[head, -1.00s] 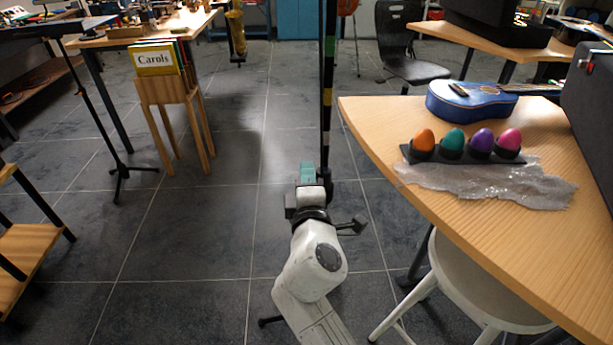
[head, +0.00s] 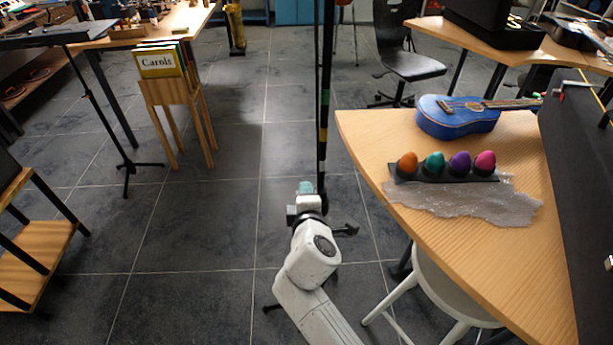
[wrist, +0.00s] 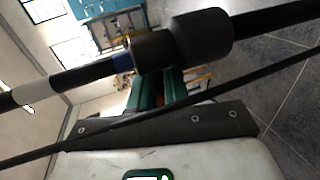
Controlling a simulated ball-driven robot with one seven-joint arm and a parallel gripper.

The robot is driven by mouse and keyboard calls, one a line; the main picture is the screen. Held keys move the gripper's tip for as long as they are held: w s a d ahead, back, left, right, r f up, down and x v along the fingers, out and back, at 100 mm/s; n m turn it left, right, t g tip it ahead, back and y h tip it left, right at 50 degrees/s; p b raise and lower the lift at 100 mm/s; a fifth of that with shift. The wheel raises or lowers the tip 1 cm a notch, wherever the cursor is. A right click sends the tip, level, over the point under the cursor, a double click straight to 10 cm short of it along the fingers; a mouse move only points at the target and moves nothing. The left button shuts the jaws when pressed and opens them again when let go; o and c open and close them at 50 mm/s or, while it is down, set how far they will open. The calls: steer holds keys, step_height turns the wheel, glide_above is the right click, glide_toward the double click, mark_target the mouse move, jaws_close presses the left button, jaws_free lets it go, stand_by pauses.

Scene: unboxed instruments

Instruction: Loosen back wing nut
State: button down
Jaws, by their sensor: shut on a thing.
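A tall black pole (head: 324,110) with coloured bands stands upright in the head view, just right of my gripper (head: 306,188). In the wrist view the pole (wrist: 72,83) crosses at a slant, with a thick black collar (wrist: 185,40) beside blue and white bands. A thin dark rod (wrist: 135,124) crosses below it. My gripper's dark green fingers (wrist: 165,88) show partly between pole and rod. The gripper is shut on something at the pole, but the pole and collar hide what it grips. I cannot make out the back wing nut in either view.
A wooden table (head: 375,130) on the right holds a blue guitar (head: 455,117) and coloured eggs on a black holder (head: 440,178). A white stool (head: 440,290) stands below it. A wooden rack (head: 172,90) with books stands left.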

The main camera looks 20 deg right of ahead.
steer(key=g+p, duration=0.1)
steer(key=p, duration=0.4)
steer(key=g+y+p, duration=0.1)
steer(key=g+p, duration=0.1)
steer(key=p, duration=0.3)
steer(key=shift+a+r, duration=0.35)
steer(key=shift+a, duration=0.05)
steer(key=shift+f+g+y+p, duration=0.3)
steer(key=shift+g+p, duration=0.2)
steer(key=shift+p, duration=0.65)
steer(key=c, duration=1.2)
jaws_free()
steer(key=shift+w+a+r, duration=0.1)
steer(key=shift+w, duration=0.05)
steer(key=shift+o, duration=0.2)
